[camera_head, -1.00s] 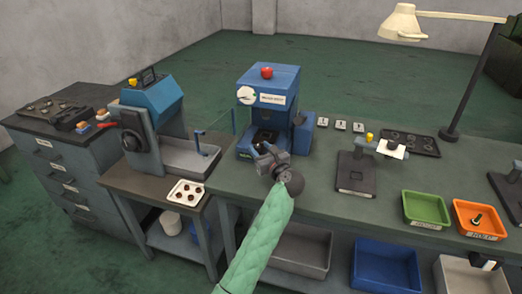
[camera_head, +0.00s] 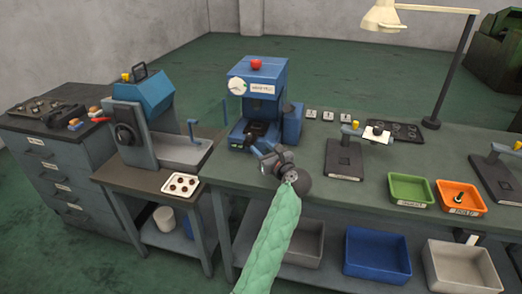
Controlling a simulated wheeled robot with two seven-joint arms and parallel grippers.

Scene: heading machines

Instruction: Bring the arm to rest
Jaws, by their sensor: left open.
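My left arm, in a green padded sleeve (camera_head: 272,240), reaches in from the bottom centre. My left gripper (camera_head: 266,153) is open and looks empty. It is over the bench edge, in front of and a little right of the blue press (camera_head: 256,75) with a red knob and a dial. The gripper covers part of the bench just in front of the press opening. Whether it touches anything there cannot be told. My right gripper is not in view.
A blue-and-grey machine (camera_head: 145,115) and a white tray of dark parts (camera_head: 181,185) stand left. A black stand (camera_head: 344,158), a lamp (camera_head: 384,18), a green bin (camera_head: 411,190) and an orange bin (camera_head: 460,197) are right. Bins (camera_head: 377,255) sit below the bench.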

